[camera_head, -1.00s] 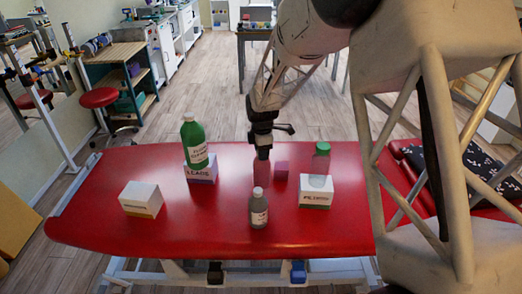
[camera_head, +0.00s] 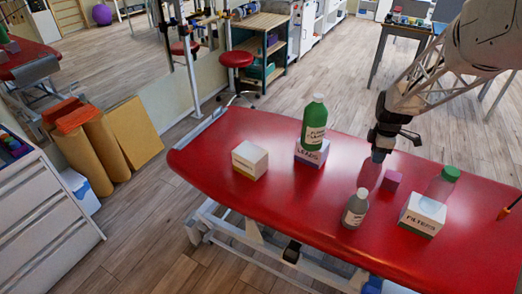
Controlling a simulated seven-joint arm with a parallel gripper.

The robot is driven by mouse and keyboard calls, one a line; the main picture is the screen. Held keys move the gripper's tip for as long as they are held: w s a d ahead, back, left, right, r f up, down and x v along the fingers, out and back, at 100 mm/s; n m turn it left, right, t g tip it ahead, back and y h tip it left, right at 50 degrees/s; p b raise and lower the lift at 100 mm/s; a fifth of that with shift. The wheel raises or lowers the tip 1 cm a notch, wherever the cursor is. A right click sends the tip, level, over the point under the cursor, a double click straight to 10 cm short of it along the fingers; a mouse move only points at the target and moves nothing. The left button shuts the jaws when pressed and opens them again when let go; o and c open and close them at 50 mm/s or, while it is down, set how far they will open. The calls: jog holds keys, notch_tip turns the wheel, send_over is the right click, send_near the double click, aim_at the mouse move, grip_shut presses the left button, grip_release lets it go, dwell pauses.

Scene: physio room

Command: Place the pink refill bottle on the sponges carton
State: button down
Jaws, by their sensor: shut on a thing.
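My gripper (camera_head: 380,150) is shut at the top of a see-through pinkish bottle (camera_head: 370,174), which blends into the red table top. I cannot tell whether its base touches the table. A white carton with a tan lower band (camera_head: 249,160) stands at the left of the table, with nothing on it. Its label is too small to read, so I cannot confirm that it is the sponges carton. The gripper is well to the right of this carton, beyond a green bottle.
The table is bare around the left carton.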

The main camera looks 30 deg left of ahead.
jog(key=s+a+r, duration=0.3)
jog(key=s+a, duration=0.3)
jog(key=a, duration=0.5)
jog(key=s+a+r, duration=0.3)
jog(key=s+a, duration=0.4)
jog(key=a, duration=0.4)
jog(key=s+a+r+m, duration=0.1)
jog(key=s+a+r, duration=0.3)
jog(key=s+a, duration=0.3)
jog(key=a, duration=0.5)
jog(key=shift+r, duration=0.1)
jog(key=w+a+f, duration=0.1)
jog(key=w+a, duration=0.9)
jog(key=w, duration=0.1)
jog(key=shift+w+a+f, duration=0.25)
jog(key=shift+w+a, duration=0.1)
jog(key=shift+a, duration=0.05)
jog(key=shift+f, duration=1.9)
